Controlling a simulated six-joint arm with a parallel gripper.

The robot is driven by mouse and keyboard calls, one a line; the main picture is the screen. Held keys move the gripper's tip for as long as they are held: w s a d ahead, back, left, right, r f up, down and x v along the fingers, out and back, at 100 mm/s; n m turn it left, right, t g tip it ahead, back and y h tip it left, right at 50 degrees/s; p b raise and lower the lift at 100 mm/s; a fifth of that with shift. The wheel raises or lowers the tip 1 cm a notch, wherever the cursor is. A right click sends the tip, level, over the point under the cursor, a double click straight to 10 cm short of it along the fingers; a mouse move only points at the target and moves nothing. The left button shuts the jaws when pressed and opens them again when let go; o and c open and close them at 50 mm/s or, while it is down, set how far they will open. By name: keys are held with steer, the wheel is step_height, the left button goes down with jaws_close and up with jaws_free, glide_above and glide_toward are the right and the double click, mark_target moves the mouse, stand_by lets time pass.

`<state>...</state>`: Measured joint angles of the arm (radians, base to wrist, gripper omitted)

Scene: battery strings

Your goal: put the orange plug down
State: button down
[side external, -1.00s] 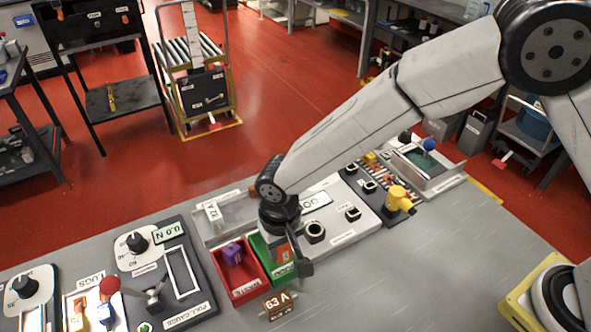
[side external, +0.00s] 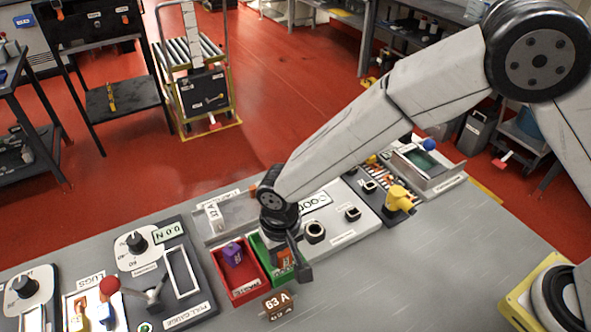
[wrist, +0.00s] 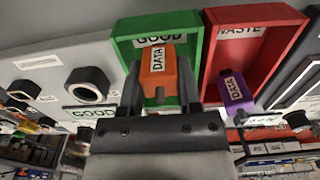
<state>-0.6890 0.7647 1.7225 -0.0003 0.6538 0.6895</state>
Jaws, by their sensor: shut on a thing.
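The orange plug (wrist: 158,66), labelled DATA, is held between the two fingers of my gripper (wrist: 158,85) in the wrist view. My gripper is shut on it, over the green GOOD bin (wrist: 124,42). In the side view the orange plug (side external: 285,257) shows beside my gripper (side external: 290,262), at the green bin (side external: 262,252). The gripper hides part of the bin. I cannot tell whether the plug touches the bin floor.
The red WASTE bin (side external: 241,289) stands directly left of the green bin and holds a purple plug (side external: 232,253). A brown 63 A block (side external: 277,303) stands in front. A panel with round and square sockets (side external: 335,225) lies to the right. The bench front right is clear.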

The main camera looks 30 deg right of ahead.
steer(key=shift+c, duration=1.5)
jaws_free()
steer(key=shift+r, duration=0.1)
step_height(320, 180, up, 13)
steer(key=d+f+t, duration=0.1)
steer(key=d, duration=1.7)
steer(key=s+d+f+t, duration=0.1)
steer(key=s+d+f, duration=0.1)
steer(key=s+d, duration=0.6)
steer(key=d, duration=0.4)
steer(key=shift+s+f+t, duration=0.15)
steer(key=shift+f+t, duration=0.15)
